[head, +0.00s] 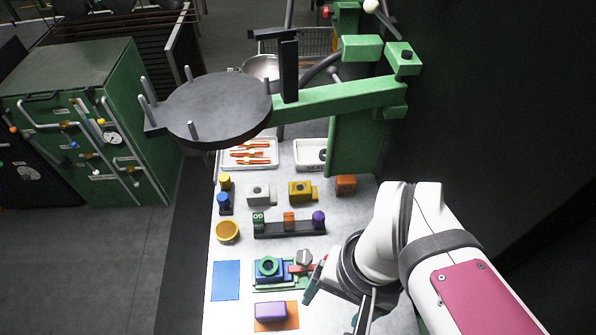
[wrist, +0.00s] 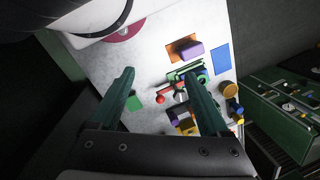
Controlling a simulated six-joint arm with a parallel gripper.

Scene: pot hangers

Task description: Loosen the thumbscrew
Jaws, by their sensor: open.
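A green fixture (head: 285,285) holds a blue block with a green ring (head: 268,267). On its right side sit a grey knob (head: 304,257), which looks like the thumbscrew, and a red part (head: 300,268). In the wrist view the grey knob (wrist: 181,96) shows beside a lever with a red ball end (wrist: 160,99), partly hidden by the right finger. My gripper (head: 338,300) is open and empty, just right of the fixture in the head view. In the wrist view its two fingers (wrist: 160,75) stand apart above the table, touching nothing that I can see.
A purple block (head: 270,311) on an orange mat is in front of the fixture, with a blue mat (head: 226,280) to its left. A dark rack (head: 290,230) with several pieces lies behind. A green post (head: 355,140) carries a round dark plate (head: 215,108) overhead.

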